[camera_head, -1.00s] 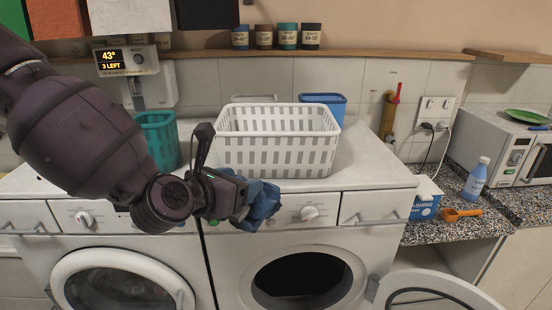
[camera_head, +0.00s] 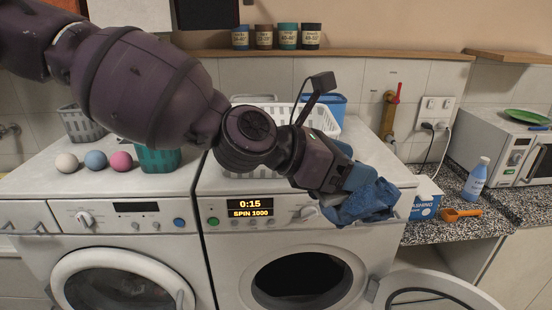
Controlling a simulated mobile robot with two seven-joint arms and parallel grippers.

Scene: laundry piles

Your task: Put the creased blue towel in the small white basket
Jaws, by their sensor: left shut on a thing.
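My left gripper (camera_head: 345,180) is shut on a crumpled blue towel (camera_head: 362,202). It holds the towel in front of the right washing machine's top edge, to the right of and nearer than a white slatted basket. The white basket (camera_head: 328,123) stands on the right machine, largely hidden behind my left arm; its inside is mostly hidden. The rim of another pale container (camera_head: 252,98) shows behind it; I cannot tell its size. My right gripper is not in view.
A blue container (camera_head: 337,103) stands behind the white basket. A teal basket (camera_head: 158,162), a grey basket (camera_head: 82,124) and three balls (camera_head: 96,160) are on the left machine. A detergent box (camera_head: 425,200), bottle (camera_head: 476,177) and orange scoop (camera_head: 462,214) are on the right counter.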

